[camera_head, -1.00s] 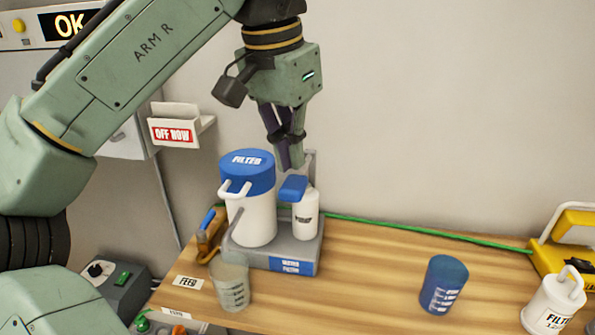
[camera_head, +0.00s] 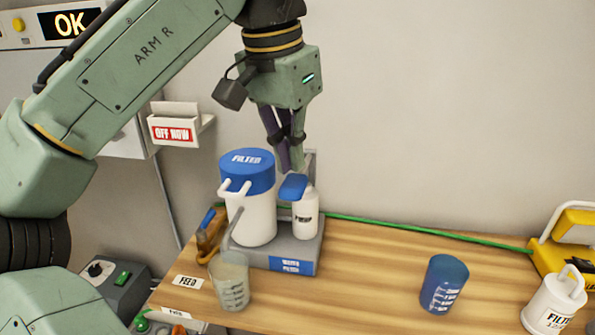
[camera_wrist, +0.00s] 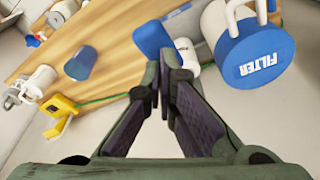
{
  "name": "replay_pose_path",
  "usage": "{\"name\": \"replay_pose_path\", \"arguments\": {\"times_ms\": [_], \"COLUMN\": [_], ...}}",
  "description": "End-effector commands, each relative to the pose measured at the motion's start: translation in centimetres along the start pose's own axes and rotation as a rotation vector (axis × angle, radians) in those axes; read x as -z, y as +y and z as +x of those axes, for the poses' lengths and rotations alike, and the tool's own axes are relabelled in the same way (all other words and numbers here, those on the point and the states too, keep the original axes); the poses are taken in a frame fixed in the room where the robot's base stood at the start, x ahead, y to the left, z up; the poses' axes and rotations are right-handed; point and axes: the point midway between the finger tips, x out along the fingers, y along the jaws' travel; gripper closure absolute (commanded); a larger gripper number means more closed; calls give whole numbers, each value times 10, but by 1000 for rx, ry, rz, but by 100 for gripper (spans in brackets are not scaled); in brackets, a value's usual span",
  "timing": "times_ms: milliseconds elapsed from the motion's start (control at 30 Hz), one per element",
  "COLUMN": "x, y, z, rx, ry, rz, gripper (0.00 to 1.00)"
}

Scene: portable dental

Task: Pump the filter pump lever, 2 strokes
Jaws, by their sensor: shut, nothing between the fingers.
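The filter unit is a white canister with a blue lid (camera_head: 247,172) marked FILTER, standing on a grey base (camera_head: 304,256). Beside it on the same base is a smaller white pump body (camera_head: 304,216) with a blue lever top (camera_head: 293,187). My gripper (camera_head: 292,168) is shut and empty, pointing down just above the blue top; whether it touches cannot be told. In the wrist view, the closed fingertips (camera_wrist: 163,112) lie close to the blue lever top (camera_wrist: 152,42), and the canister lid (camera_wrist: 255,60) is to the right.
A clear beaker (camera_head: 230,282) stands in front of the base. A blue cup (camera_head: 443,284) is on the wooden table to the right. A white canister (camera_head: 553,303) and a yellow case (camera_head: 568,245) are at the far right. The table between them is open.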

Motion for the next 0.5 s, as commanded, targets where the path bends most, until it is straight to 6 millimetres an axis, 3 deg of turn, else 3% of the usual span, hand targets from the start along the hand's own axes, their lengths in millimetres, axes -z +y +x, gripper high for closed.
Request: {"name": "replay_pose_path", "arguments": {"times_ms": [500], "x": [-4], "y": [0], "z": [22], "rx": [0], "ry": [0], "rz": [0], "gripper": [100]}}
